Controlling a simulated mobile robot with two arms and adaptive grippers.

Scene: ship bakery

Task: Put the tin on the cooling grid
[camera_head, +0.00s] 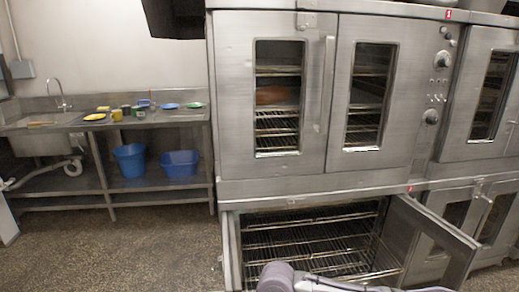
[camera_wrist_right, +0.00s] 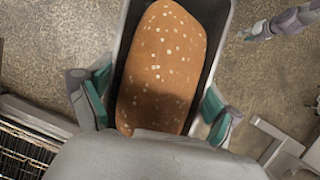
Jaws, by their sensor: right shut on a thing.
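In the right wrist view a dark tin (camera_wrist_right: 124,38) holds a brown, seeded loaf (camera_wrist_right: 165,70). My right gripper (camera_wrist_right: 157,98) is shut on the tin, with a green-padded finger on each side wall. The tin is held above the speckled floor. Part of an arm (camera_wrist_right: 280,22), seemingly my left, shows at the upper right; its jaw state is unclear. Neither the tin nor a gripper shows clearly in the head view, only an arm link at the bottom. I cannot make out a separate cooling grid.
The lower oven (camera_head: 310,240) stands open, with wire racks inside and its door (camera_head: 435,240) swung out right. The upper oven doors (camera_head: 270,95) are shut. A steel sink counter (camera_head: 150,119) with small items and blue tubs (camera_head: 180,164) below is left. Floor before it is clear.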

